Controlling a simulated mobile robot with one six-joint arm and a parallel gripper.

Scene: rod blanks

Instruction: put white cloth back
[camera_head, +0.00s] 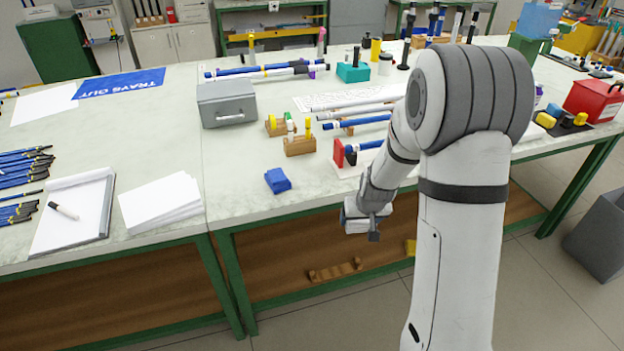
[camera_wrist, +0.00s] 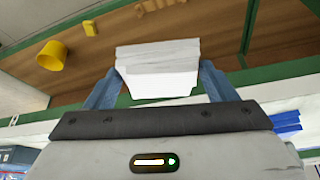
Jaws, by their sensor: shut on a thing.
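The white cloth (camera_wrist: 158,80) is a folded pale block between the two blue-grey fingers of my gripper (camera_wrist: 158,88) in the wrist view. My gripper is shut on it. In the head view my gripper (camera_head: 368,222) hangs just off the front edge of the workbench (camera_head: 240,170), at about the height of the bench edge. The cloth is hard to tell from the pale gripper there. A folded blue cloth (camera_head: 278,180) lies on the bench top near the front edge, left of my gripper. It also shows at the right in the wrist view (camera_wrist: 286,122).
A stack of white sheets (camera_head: 160,203) and a clipboard (camera_head: 75,215) lie to the left. A grey box (camera_head: 226,103), wooden holders (camera_head: 299,144) and several rods stand behind. The lower shelf holds a wooden rack (camera_head: 335,271) and a yellow cup (camera_wrist: 52,57). Bare bench surrounds the blue cloth.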

